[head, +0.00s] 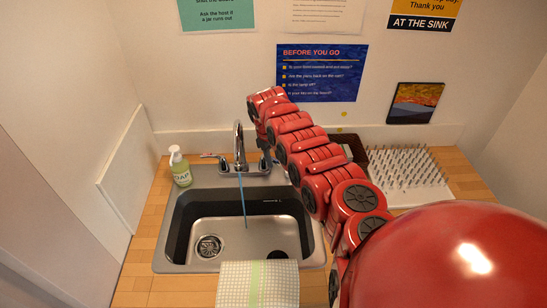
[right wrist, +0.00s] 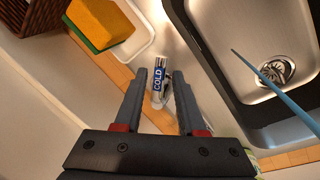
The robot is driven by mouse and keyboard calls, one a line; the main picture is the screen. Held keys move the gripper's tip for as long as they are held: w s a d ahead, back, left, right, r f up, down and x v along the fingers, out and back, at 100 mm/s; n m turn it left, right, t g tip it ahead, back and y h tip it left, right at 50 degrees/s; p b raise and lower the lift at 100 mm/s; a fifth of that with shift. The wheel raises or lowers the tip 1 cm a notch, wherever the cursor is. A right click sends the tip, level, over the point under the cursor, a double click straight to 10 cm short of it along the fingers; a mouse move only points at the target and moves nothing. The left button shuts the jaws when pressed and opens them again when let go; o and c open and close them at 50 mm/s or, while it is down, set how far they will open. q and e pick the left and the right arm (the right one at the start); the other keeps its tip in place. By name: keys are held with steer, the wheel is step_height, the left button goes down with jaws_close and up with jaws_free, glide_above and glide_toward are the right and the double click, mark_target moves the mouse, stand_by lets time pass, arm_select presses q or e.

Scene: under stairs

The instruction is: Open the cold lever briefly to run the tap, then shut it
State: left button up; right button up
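The chrome tap (head: 238,146) stands at the back of the steel sink (head: 178,258). A thin blue stream of water (head: 243,205) runs from its spout into the basin; the stream also shows in the right wrist view (right wrist: 275,92). My right gripper (head: 265,153) is beside the tap on its right, and its arm hides part of that side. In the right wrist view the cold lever (right wrist: 158,85), with a blue and white COLD label, stands between the open fingers of the right gripper (right wrist: 160,76). Gaps show on both sides of it. My left gripper is out of view.
A soap bottle (head: 180,168) stands left of the sink. A checked towel (head: 235,284) hangs over the front edge. A white spiked rack (head: 408,172) is at the right. In the right wrist view, a yellow and green sponge (right wrist: 100,22) lies near the lever.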

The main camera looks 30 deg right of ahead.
jaws_close()
stand_by(1.2)
